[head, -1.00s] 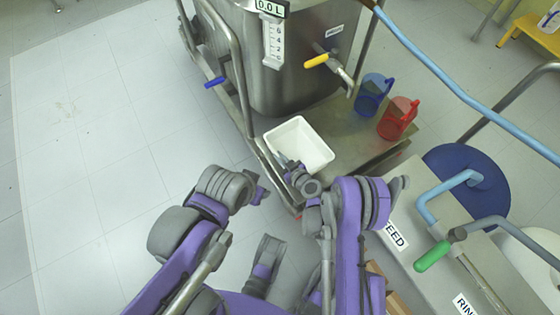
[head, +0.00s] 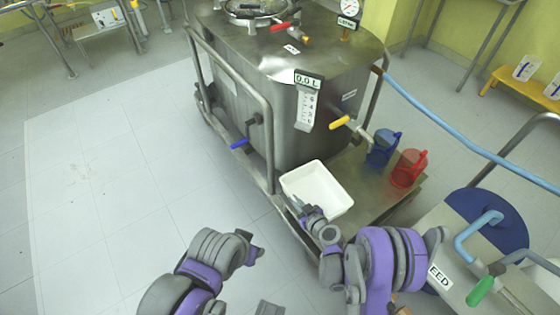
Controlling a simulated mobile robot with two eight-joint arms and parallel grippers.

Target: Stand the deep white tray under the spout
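The deep white tray (head: 328,191) is upright and looks empty, at the near end of the steel cart. I cannot tell if it rests on the deck or hangs just above it. The spout (head: 362,133), with a yellow-handled valve (head: 341,122), sticks out of the steel vessel beyond the tray, up and to the right. My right gripper (head: 298,202) is at the tray's near left wall and overlaps its rim; its finger gap is hard to make out. My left gripper (head: 256,250) is over the floor, left of the tray and apart from it; its fingers are unclear.
A blue jug (head: 384,149) and a red jug (head: 407,169) stand on the cart deck (head: 372,198) right of the tray. A cart rail (head: 269,150) rises just left of the tray. A blue hose (head: 450,125) crosses at right. The floor at left is clear.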

